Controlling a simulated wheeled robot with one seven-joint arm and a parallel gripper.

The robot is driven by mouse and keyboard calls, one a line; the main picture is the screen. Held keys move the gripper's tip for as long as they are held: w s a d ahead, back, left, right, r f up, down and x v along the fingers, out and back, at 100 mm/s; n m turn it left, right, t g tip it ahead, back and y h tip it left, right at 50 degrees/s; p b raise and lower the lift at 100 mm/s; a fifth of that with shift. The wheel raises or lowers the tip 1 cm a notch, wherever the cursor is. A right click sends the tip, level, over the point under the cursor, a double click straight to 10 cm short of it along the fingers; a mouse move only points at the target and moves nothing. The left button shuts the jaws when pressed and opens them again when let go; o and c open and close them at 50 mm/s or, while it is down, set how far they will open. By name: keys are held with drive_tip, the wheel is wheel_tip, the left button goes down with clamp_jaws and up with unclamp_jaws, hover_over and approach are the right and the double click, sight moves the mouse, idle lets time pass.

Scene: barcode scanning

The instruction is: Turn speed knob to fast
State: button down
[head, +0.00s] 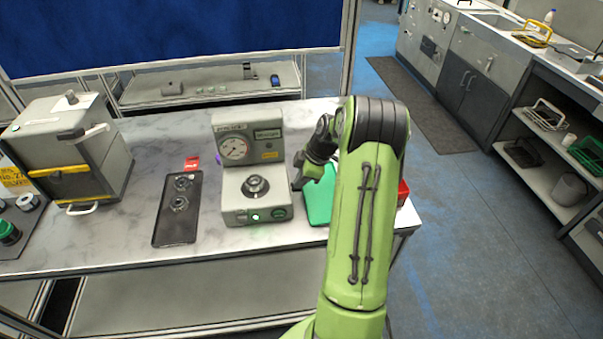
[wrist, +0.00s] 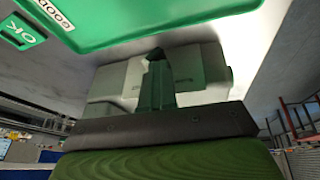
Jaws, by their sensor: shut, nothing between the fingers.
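The grey machine (head: 242,203) stands on the marble-topped table. It has a round gauge (head: 234,149) on its upright back and a dark round fitting (head: 256,186) on its lower deck. Its front panel has a lit green button (head: 255,216) and a dark control with green (head: 279,213); I cannot read which control is the speed knob. My gripper (head: 298,183) is just right of the machine, apart from the controls, above the table. Its fingers are shut and empty. They show in the wrist view (wrist: 157,75), partly against pale shapes I cannot identify.
A green tray (head: 319,203) lies right of the machine, with a red bin (head: 403,193) beyond my arm. A black plate (head: 178,208) with two round fittings lies left. A grey box machine (head: 72,150) stands farther left. Bare table separates them.

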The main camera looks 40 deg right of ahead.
drive_tip(key=shift+w+d+r+g+y+p, duration=0.1)
drive_tip(key=shift+w+d+g+y+p, duration=0.15)
drive_tip(key=shift+w+g+y+p, duration=0.25)
drive_tip(key=shift+s, duration=0.15)
drive_tip(key=shift+r, duration=0.1)
idle(0.3)
